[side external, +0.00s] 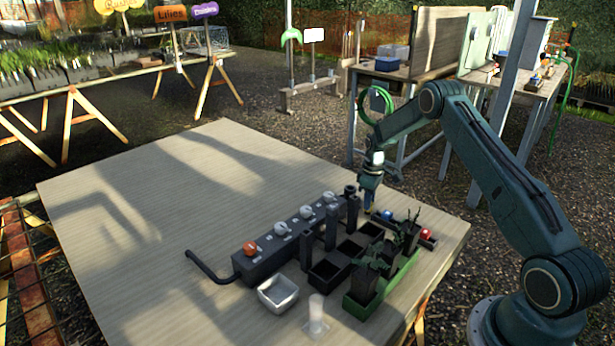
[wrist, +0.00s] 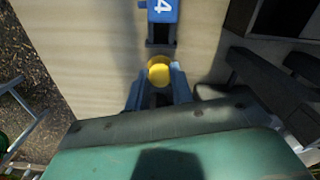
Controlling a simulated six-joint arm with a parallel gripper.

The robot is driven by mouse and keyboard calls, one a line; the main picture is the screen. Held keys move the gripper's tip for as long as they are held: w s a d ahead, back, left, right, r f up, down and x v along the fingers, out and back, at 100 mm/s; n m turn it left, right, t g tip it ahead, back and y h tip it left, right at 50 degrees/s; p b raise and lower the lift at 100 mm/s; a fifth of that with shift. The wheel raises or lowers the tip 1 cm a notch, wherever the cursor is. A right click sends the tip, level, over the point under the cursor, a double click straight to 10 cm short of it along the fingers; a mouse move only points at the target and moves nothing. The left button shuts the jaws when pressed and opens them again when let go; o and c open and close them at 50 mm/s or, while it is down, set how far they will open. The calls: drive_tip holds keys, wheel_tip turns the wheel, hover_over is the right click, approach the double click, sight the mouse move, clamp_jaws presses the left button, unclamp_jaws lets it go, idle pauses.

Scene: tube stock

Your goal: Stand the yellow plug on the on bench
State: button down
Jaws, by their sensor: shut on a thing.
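The yellow plug (wrist: 160,70) shows in the wrist view as a round yellow top between the two grey-blue fingers of my gripper (wrist: 159,84). My gripper is shut on it. The lower part of the plug is hidden by the fingers, so I cannot tell whether it touches the bench. In the side view my gripper (side external: 368,208) points down, low over the right back part of the wooden bench (side external: 150,230), behind the dark rack. The plug is too small to make out clearly there.
A blue part marked 4 (wrist: 163,10) is just above the plug in the wrist view. Dark racks (side external: 330,272), a long block with several knobs (side external: 262,262), a metal tray (side external: 278,294) and a clear cup (side external: 316,318) crowd the bench's right half. Its left half is clear.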

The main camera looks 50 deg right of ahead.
drive_tip(key=shift+f, duration=0.25)
idle(0.6)
drive_tip(key=c, duration=1.1)
unclamp_jaws()
drive_tip(key=shift+c, duration=0.2)
drive_tip(key=shift+r, duration=0.15)
wheel_tip(320, 180, up, 14)
drive_tip(key=shift+f, duration=0.25)
